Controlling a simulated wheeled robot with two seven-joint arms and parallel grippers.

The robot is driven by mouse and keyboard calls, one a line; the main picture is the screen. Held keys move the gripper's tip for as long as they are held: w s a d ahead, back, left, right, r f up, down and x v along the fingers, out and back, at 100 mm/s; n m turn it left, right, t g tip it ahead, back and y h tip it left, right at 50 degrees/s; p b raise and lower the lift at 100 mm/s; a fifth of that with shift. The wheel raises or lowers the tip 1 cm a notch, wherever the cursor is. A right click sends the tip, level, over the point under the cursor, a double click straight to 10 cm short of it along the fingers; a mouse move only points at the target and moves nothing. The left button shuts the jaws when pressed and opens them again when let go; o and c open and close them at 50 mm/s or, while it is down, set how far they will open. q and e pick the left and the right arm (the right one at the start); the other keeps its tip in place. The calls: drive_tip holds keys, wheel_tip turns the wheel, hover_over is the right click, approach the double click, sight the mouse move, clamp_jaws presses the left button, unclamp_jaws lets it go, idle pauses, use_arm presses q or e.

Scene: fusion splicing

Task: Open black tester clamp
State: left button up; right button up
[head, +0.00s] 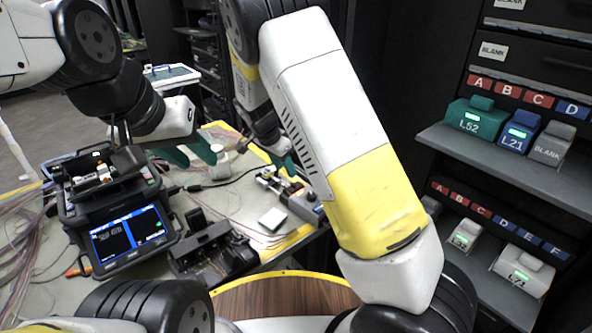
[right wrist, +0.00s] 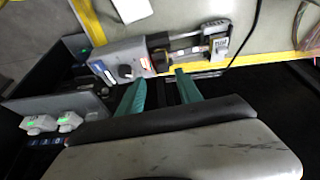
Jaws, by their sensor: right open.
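The tester (head: 292,190) is a small grey device with a black part, near the table's right edge. In the right wrist view the tester (right wrist: 127,62) shows a dark knob, and its black clamp (right wrist: 160,61) sits beside the grey body. I cannot tell whether the clamp is open or shut. My right gripper (right wrist: 158,92) is open and empty, its green fingers pointing at the tester, apparently apart from the clamp. In the head view my right gripper (head: 290,165) is partly hidden by my arm. My left gripper (head: 188,155) looks open and empty over the table, behind the splicer.
The fusion splicer (head: 125,235) with a lit screen stands at the table's left. A black device (head: 212,248) sits beside it. A white square (head: 272,218) lies near the tester. A shelf rack (head: 500,160) with labelled boxes stands at the right. Cables cross the table.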

sight(293, 184)
drive_tip(key=x, duration=0.8)
drive_tip(key=shift+f, duration=0.1)
clamp_jaws()
